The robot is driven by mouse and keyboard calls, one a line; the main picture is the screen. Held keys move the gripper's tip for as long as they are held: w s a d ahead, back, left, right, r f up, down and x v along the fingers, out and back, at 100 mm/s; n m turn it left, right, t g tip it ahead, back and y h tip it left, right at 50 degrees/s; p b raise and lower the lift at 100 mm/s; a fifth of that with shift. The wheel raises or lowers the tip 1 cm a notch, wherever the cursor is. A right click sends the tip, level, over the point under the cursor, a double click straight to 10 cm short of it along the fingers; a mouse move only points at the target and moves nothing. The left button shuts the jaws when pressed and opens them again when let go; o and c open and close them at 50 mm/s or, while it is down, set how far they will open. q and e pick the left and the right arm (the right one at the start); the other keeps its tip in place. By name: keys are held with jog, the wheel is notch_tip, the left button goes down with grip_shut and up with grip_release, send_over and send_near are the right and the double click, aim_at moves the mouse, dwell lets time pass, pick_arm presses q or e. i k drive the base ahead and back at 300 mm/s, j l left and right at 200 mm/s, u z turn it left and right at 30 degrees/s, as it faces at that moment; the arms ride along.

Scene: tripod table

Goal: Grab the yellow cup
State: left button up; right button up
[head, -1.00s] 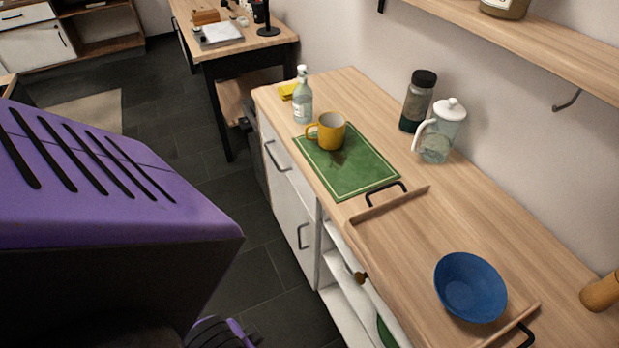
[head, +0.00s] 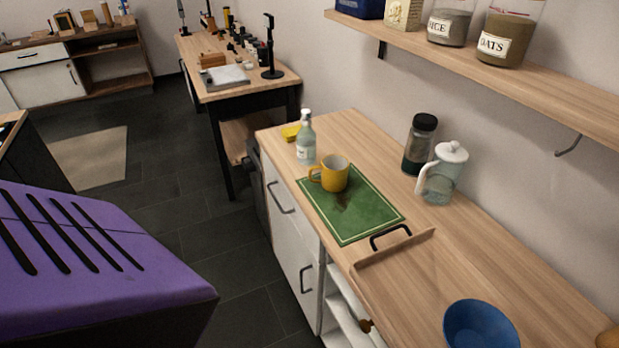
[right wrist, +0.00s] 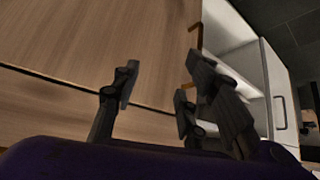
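The yellow cup (head: 334,177) stands upright on the far part of the green mat (head: 352,222) on the wooden counter, its handle toward the left. In the head view neither gripper shows. In the right wrist view my right gripper (right wrist: 160,92) has its dark fingers spread apart with nothing between them. It is near the counter's wooden surface and white cabinet front, and the cup is not in that view.
A wooden tray (head: 394,250) and a blue bowl (head: 480,326) are nearer. A shelf (head: 480,62) hangs above.

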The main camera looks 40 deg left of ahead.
aim_at(334, 168)
jog(key=u, duration=1.1)
